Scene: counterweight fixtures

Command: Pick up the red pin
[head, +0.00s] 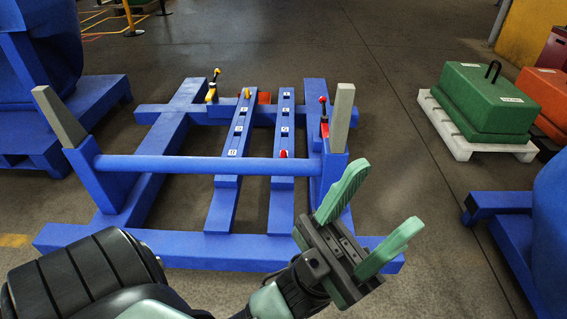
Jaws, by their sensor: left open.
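A small red pin (283,153) sits in the right slotted rail (281,184) of the blue fixture, just behind the front crossbar. Only its red top shows clearly. My left gripper (386,200) is open and empty, with two pale green fingers spread wide. It is in front of and to the right of the pin, near the fixture's front right corner, and apart from the pin. My right gripper is out of view.
The blue frame (190,246) has a crossbar (210,165) and two grey posts. A red-topped clamp (323,113) and a yellow clamp (213,88) stand on it. A yellow pin (247,93) is on the left rail. A green weight (488,98) rests on a white pallet (456,142) at right.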

